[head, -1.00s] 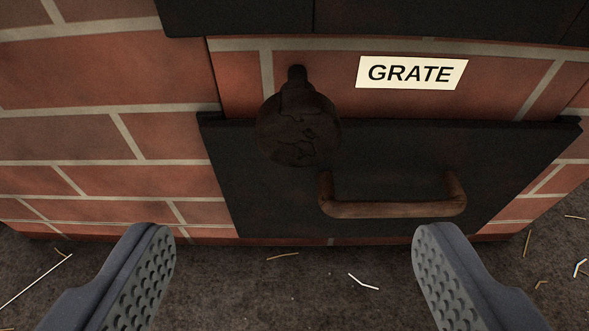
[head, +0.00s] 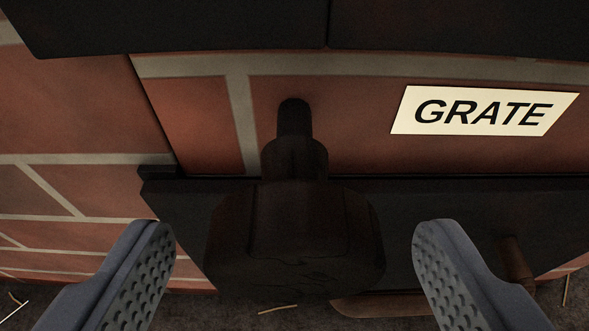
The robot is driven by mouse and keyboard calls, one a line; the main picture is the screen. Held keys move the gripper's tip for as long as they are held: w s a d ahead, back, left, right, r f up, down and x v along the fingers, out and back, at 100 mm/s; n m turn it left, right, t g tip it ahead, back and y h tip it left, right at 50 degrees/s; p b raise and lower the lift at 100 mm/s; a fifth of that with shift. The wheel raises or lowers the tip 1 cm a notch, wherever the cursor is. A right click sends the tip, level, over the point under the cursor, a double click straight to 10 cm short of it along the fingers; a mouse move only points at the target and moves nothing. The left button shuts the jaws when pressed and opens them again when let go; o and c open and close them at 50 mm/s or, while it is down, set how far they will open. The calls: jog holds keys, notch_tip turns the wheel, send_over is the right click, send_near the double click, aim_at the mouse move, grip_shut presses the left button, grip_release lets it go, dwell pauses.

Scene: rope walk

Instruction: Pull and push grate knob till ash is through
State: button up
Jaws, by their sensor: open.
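The grate knob (head: 294,245) is a dark, rusty, rounded knob on a short stem that comes out of the brick wall. My gripper (head: 294,245) is open, with one grey dimpled finger to the left of the knob and the other to its right. The knob shows between the fingers, with a visible gap on both sides. I cannot tell how far the fingertips are from it in depth. A cream label reading GRATE (head: 484,110) is on the brick to the right of the stem. No ash shows.
A black door or plate (head: 440,200) lies below and behind the knob. Its rusty handle (head: 515,262) is partly hidden by my right finger. Black panels (head: 180,25) run along the top. A strip of dark floor with straw bits (head: 278,309) shows at the bottom.

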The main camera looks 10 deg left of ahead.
jog(key=shift+w+f, duration=0.35)
jog(key=shift+w, duration=0.05)
jog(key=shift+w+a+f+b, duration=0.15)
jog(key=shift+w+b, duration=0.15)
jog(key=shift+w, duration=0.4)
